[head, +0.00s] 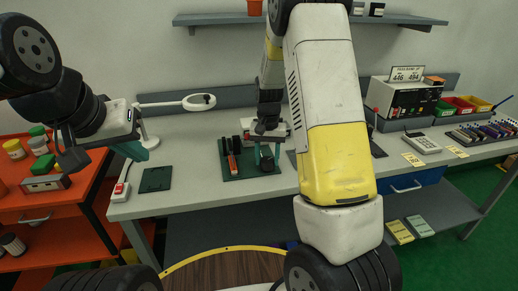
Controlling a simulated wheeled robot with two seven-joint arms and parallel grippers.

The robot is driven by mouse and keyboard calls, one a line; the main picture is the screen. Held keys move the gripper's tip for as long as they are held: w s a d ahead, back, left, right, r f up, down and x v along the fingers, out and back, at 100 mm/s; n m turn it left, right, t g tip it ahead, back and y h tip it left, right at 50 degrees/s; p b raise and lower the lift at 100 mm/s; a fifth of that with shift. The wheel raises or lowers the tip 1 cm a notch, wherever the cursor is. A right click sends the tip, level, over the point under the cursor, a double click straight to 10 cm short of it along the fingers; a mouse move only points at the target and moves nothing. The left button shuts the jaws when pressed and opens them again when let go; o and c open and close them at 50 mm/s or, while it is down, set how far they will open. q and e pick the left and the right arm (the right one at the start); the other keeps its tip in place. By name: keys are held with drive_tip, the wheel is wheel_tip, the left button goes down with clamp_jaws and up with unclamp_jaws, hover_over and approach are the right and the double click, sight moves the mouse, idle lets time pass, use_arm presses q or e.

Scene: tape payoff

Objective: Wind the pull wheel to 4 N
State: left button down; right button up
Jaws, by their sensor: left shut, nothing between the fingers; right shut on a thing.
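My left gripper (130,150) is shut and empty, held up at the left above the bench's left end. My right gripper (267,158) is low over the bench, at the right side of a dark green mat (236,176). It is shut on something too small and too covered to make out. A black upright part and a red part (232,163) stand on the mat, just left of the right gripper. I cannot tell which part is the pull wheel, and no force reading is legible. My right arm hides much of the middle of the bench.
A magnifier lamp (198,102) stands at the back left, near a dark flat pad (156,179) and a red switch (118,188). An orange cart (84,200) is at the left. A display instrument (405,98), colored bins (460,106) and a calculator-like device (423,143) are at the right.

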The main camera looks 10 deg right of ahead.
sight(267, 160)
drive_tip(key=shift+m, duration=0.5)
drive_tip(key=o, duration=1.4)
drive_tip(key=shift+c, duration=0.2)
drive_tip(key=shift+r, duration=0.1)
wheel_tip(267, 160, up, 7)
drive_tip(key=shift+f, duration=0.1)
drive_tip(key=shift+r, duration=0.45)
